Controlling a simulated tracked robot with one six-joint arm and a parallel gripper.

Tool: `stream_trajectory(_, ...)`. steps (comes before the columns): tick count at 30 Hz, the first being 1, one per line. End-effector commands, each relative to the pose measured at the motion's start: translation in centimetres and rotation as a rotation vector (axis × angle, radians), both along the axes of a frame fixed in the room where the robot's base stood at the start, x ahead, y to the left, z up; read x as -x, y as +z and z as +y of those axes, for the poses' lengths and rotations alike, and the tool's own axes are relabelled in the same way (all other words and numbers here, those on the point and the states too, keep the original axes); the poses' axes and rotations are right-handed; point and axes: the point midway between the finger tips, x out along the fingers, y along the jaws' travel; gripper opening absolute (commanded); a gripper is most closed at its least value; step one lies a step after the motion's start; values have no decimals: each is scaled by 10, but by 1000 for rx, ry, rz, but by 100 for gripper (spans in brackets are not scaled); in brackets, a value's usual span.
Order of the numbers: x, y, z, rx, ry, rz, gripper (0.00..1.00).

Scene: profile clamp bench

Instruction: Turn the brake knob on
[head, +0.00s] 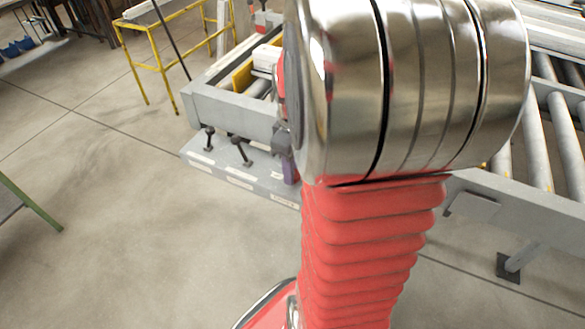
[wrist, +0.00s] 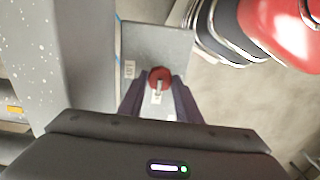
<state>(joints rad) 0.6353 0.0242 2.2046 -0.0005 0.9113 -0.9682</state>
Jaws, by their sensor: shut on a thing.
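A red round knob (wrist: 160,75) with a pale pointer-like bar sits on a grey panel (wrist: 150,42) in the wrist view. My gripper (wrist: 158,84) has its two dark purple fingers on either side of this knob and is shut on it. The label by the knob is too small to read, so I cannot tell its setting. In the head view the same kind of grey panel (head: 232,176) carries two black levers (head: 209,138) (head: 240,150). My gripper's purple finger (head: 289,167) shows at its right end; my arm hides the knob there.
A grey roller conveyor frame (head: 215,104) stands behind the panel, with rollers (head: 535,135) at the right. A yellow metal stand (head: 150,62) is at the back left. The concrete floor (head: 130,230) at the left is clear.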

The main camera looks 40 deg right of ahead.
Motion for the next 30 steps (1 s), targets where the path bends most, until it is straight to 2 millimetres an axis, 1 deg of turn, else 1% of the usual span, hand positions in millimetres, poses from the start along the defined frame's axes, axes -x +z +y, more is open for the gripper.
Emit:
stream_trajectory(8,0,0,1,-4,-79,2,8)
stream_trajectory(14,1,-1,1,-4,-204,2,8)
stream_trajectory(30,1,-1,0,-2,-698,3,8)
